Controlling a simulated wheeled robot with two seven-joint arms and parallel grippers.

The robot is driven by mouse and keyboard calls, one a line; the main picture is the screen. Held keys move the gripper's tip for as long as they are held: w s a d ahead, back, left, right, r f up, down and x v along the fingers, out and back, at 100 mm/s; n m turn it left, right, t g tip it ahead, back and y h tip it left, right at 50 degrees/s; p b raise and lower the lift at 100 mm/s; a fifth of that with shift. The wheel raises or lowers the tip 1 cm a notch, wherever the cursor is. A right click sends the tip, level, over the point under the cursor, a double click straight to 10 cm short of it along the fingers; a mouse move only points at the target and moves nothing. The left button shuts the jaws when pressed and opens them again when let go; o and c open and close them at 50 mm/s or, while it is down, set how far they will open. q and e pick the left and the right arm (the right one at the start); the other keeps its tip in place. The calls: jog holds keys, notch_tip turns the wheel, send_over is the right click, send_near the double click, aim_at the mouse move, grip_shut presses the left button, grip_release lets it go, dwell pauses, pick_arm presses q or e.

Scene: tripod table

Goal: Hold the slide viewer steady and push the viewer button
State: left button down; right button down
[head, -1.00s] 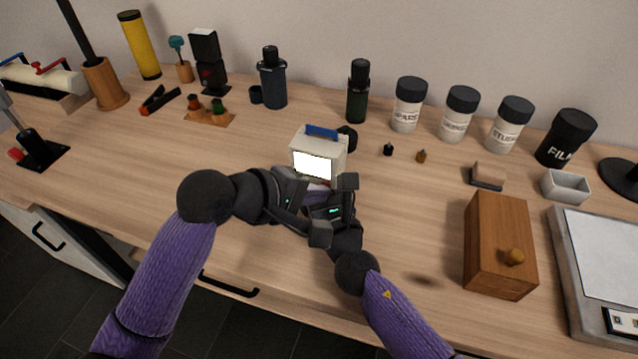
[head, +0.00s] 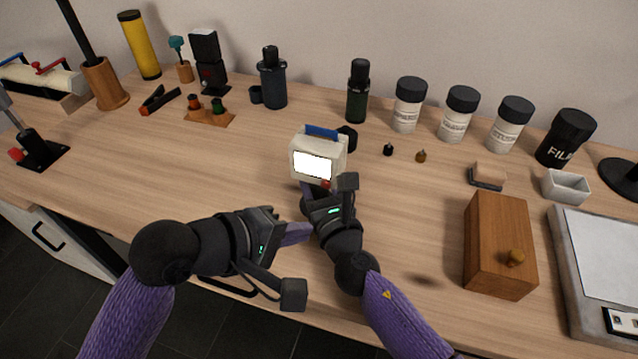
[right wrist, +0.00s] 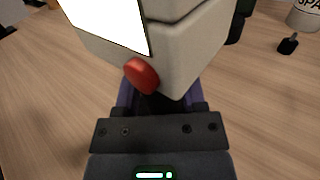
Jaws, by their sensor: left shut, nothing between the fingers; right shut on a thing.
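The slide viewer (head: 318,157) is a cream box with a blue top piece and a bright white screen facing me, mid-table in the head view. It fills the top of the right wrist view (right wrist: 180,50). Its red viewer button (right wrist: 141,75) is on the lower front corner, beside the screen, and shows small in the head view (head: 326,184). My right gripper (head: 316,188) is shut on the lower part of the slide viewer; its purple fingers are partly hidden beneath it. My left gripper (head: 308,231) is shut and empty, in front of the viewer and apart from it.
A small dark cap-like object (head: 348,138) is right behind the viewer. Bottles and white jars (head: 409,104) line the back. A wooden box (head: 500,245) and a light box (head: 605,265) stand at right. The table (head: 230,175) left of the viewer is clear.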

jog(key=shift+c, duration=0.5)
grip_release()
